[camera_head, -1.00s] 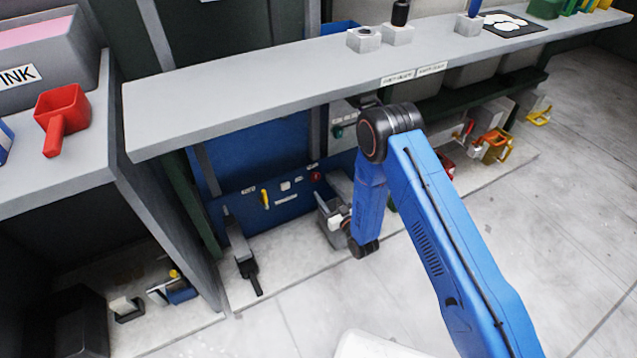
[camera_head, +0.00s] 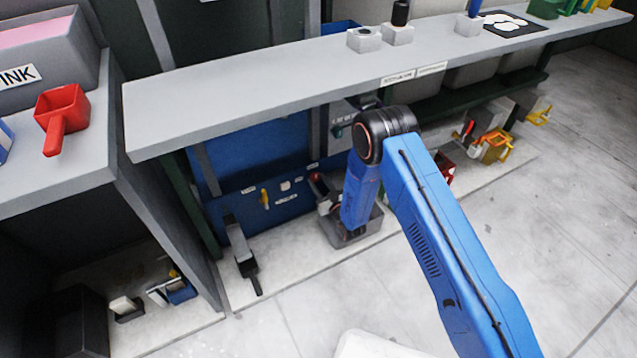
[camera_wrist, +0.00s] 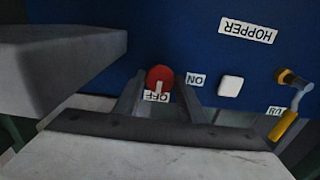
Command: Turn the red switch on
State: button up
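The red switch (camera_wrist: 153,74) is a round red knob on a blue panel (camera_wrist: 190,38). Its pale pointer is turned toward the OFF label (camera_wrist: 156,97). The ON label (camera_wrist: 195,80) is beside it, to the right in the wrist view. My gripper (camera_wrist: 160,79) is open, with one dark finger on each side of the knob in that view. I cannot tell whether the fingers touch it.
A grey block (camera_wrist: 60,62) sticks out close on the left in the wrist view. A white button (camera_wrist: 231,86) and a yellow-handled valve (camera_wrist: 285,124) are to the right. A grey shelf (camera_head: 250,90) overhangs the panel. A grey bin (camera_head: 350,237) stands beside my arm.

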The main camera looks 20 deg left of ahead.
jog(key=c, duration=0.4)
jog(key=shift+o, duration=0.2)
jog(key=n, duration=0.3)
jog(key=shift+n, duration=0.3)
jog(key=n, duration=0.4)
jog(key=shift+n, duration=0.3)
jog(key=n, duration=0.5)
jog(key=shift+n, duration=2.3)
jog(key=shift+s, duration=0.1)
